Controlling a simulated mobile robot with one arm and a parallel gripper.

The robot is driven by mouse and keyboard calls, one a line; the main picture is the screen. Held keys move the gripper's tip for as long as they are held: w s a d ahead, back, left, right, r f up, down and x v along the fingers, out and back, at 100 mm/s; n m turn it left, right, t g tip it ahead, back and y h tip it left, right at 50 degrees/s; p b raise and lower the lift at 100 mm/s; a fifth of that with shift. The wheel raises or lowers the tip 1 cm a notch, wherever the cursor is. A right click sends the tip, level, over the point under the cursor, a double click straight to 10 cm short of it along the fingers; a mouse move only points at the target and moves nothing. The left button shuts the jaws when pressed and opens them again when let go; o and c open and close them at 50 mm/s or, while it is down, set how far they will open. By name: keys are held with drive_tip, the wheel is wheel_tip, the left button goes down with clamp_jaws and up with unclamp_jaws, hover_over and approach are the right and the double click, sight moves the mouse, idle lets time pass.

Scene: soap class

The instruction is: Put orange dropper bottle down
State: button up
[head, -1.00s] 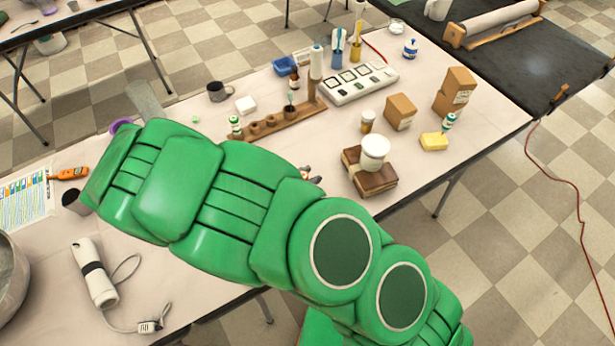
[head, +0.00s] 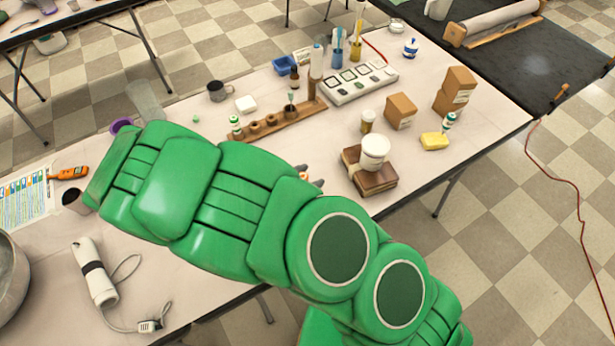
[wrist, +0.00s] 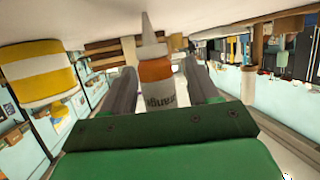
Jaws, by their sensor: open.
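The orange dropper bottle (wrist: 155,75) stands between my fingers in the wrist view, its pale nozzle pointing to the top of the picture. It has an orange band and a white label with dark print. My gripper (wrist: 158,80) is open, with one grey finger on each side of the bottle. In the head view my green arm hides most of the gripper and the bottle. Only fingertips (head: 317,182) and a small orange patch show past the arm's edge, above the table (head: 340,205). Whether the bottle's base touches the table is hidden.
A wooden rack (head: 285,120) with small bottles stands behind my arm. A white jar (head: 374,152) sits on brown blocks (head: 368,180) to the right. In the wrist view, a yellow-and-white striped container (wrist: 38,72) is at left. Bare table lies between rack and blocks.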

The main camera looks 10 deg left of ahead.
drive_tip(key=v, duration=1.2)
idle(0.3)
drive_tip(key=shift+r, duration=0.1)
drive_tip(key=shift+w, duration=0.1)
drive_tip(key=w+a+r+g+y, duration=0.2)
drive_tip(key=w+a+r+y, duration=0.15)
drive_tip(key=w, duration=0.25)
drive_tip(key=w+a+r+g+y, duration=0.1)
drive_tip(key=w+a+r+y, duration=0.1)
drive_tip(key=w+a+y, duration=0.25)
drive_tip(key=w+d+r+n+g+y, duration=0.1)
drive_tip(key=d+r+n+g+y, duration=0.1)
drive_tip(key=r, duration=0.4)
drive_tip(key=w+d+r+n+g+y, duration=0.1)
drive_tip(key=d+r+n+y, duration=0.15)
drive_tip(key=r, duration=0.35)
drive_tip(key=s+d+r+g+h, duration=0.1)
drive_tip(key=s+d+r+g, duration=0.1)
drive_tip(key=s+d, duration=0.7)
drive_tip(key=s+d+r+n+g+h, duration=0.1)
drive_tip(key=s+d, duration=0.7)
drive_tip(key=d, duration=0.8)
drive_tip(key=s+d+r+n+g+h, duration=0.1)
drive_tip(key=s+d+r+g, duration=0.3)
drive_tip(key=s+d, duration=0.5)
drive_tip(key=d+h, duration=0.1)
drive_tip(key=d, duration=0.2)
drive_tip(key=shift+s+d+r+h, duration=0.2)
drive_tip(key=shift+s+r+h, duration=0.1)
drive_tip(key=shift+h, duration=0.05)
